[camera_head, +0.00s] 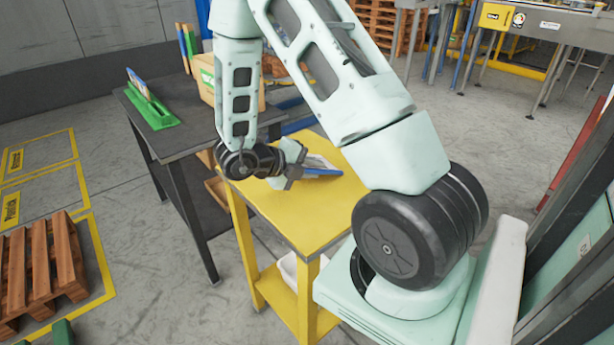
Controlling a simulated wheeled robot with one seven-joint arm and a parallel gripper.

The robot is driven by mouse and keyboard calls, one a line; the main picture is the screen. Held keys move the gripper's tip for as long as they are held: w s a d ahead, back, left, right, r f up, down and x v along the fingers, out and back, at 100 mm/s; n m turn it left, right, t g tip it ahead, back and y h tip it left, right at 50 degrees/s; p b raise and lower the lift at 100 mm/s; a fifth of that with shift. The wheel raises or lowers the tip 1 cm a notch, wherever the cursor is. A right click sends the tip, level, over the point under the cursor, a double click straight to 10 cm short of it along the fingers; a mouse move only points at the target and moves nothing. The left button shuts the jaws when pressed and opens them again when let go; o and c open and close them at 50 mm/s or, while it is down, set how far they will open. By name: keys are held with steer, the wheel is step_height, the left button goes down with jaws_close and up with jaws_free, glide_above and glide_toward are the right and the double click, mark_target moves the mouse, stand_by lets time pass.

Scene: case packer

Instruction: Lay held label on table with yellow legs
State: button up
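The yellow table (300,217) stands in the middle of the view, with a yellow top and yellow legs. My gripper (297,172) is low over the far left part of its top. The label (322,168), a flat piece with white and blue showing, sticks out to the right from between the fingers. The gripper appears shut on its left end. The label lies close to the tabletop, nearly flat; I cannot tell whether it touches. My forearm and wrist hide part of the table's left edge and the fingers are small in view.
A dark table (180,135) stands to the left, holding a green stand (152,113) with a blue piece and a cardboard box (207,88). A white bin (290,268) sits on the yellow table's lower shelf. The near part of the yellow top is clear.

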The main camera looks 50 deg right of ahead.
steer(key=p+v, duration=0.3)
steer(key=v, duration=0.4)
steer(key=shift+r+p, duration=0.1)
steer(key=shift+p, duration=0.3)
steer(key=shift+w+a+r, duration=0.1)
steer(key=shift+w+a, duration=0.05)
steer(key=shift+a, duration=0.3)
steer(key=shift+r, duration=0.1)
step_height(320, 180, up, 7)
steer(key=a+p, duration=0.2)
steer(key=p, duration=0.4)
steer(key=shift+w+a+r+p, duration=0.15)
steer(key=shift+w+a+p, duration=0.05)
steer(key=shift+w+p, duration=0.25)
